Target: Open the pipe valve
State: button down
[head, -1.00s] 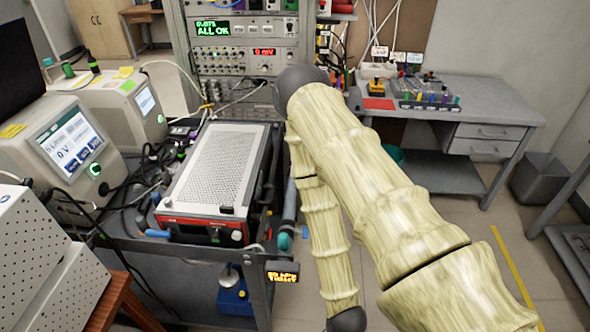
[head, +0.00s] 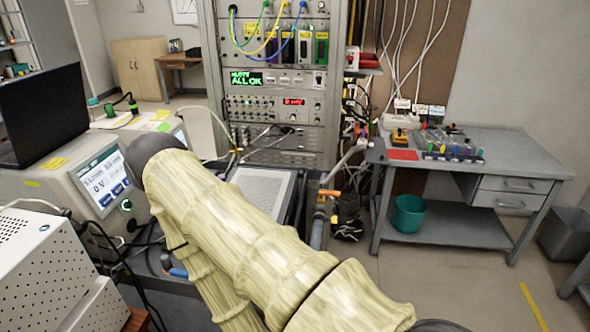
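A grey-blue pipe (head: 318,228) stands upright at the right side of the cart, behind my arm. A small orange piece (head: 329,192) sits near its top and looks like a valve handle; I cannot tell whether it is open or shut. My arm, pale and ridged, crosses the middle of the head view from the lower right to the left and covers much of the cart. My gripper is not in view.
A perforated box (head: 262,187) lies on the cart behind my arm. Instruments with a lit screen (head: 108,180) stand at left. A tall electronics rack (head: 275,140) rises behind. A grey bench (head: 475,165) with a teal bin (head: 408,214) below stands at right.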

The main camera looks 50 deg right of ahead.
aim_at(322, 192)
jog(key=i, duration=0.25)
jog(key=z, duration=2.15)
jog(key=k, duration=0.7)
jog(key=u, duration=0.7)
jog(key=i, duration=0.55)
